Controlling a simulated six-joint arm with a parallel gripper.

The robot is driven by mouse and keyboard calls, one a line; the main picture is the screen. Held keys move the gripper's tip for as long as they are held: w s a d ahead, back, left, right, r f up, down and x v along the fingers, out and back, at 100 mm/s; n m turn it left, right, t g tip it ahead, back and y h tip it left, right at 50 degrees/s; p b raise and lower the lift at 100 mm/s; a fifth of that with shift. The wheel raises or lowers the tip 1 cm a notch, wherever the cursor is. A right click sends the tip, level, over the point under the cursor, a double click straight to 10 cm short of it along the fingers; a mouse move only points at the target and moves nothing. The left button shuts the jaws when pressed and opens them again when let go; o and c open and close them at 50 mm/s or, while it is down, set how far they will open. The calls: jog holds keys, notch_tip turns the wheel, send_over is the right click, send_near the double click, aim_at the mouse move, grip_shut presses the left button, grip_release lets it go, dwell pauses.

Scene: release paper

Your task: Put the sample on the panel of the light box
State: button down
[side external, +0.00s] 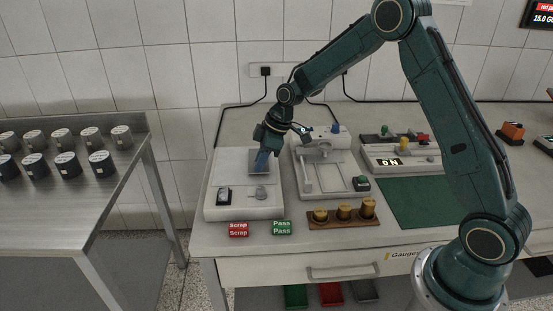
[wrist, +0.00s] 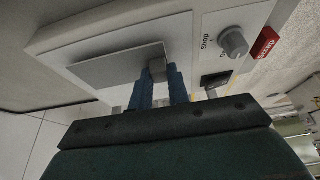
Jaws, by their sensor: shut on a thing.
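The light box (side external: 232,210) is a white, low box at the left end of the bench, with a switch and a knob at its front. My gripper (side external: 263,162) points down over its back part. The sample, a thin grey sheet (wrist: 112,66), lies flat over the pale panel (wrist: 182,32) in the wrist view. My blue fingers (wrist: 158,74) are shut on a small grey block at the sheet's edge. In the side view the sheet (side external: 257,155) is partly hidden by my fingers. I cannot tell whether it touches the panel.
Scrap (side external: 238,230) and Pass (side external: 282,228) blocks stand in front of the box. A white device (side external: 318,160) stands close on its right. A wooden rack (side external: 343,219) with brass pieces is at the front. A steel table (side external: 75,190) with several cylinders is at left.

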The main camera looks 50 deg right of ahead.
jog(key=shift+f, duration=0.35)
jog(key=shift+f, duration=0.1)
jog(key=c, duration=1.3)
grip_release()
jog(key=shift+c, duration=0.2)
jog(key=v, duration=1.2)
jog(key=shift+r, duration=0.2)
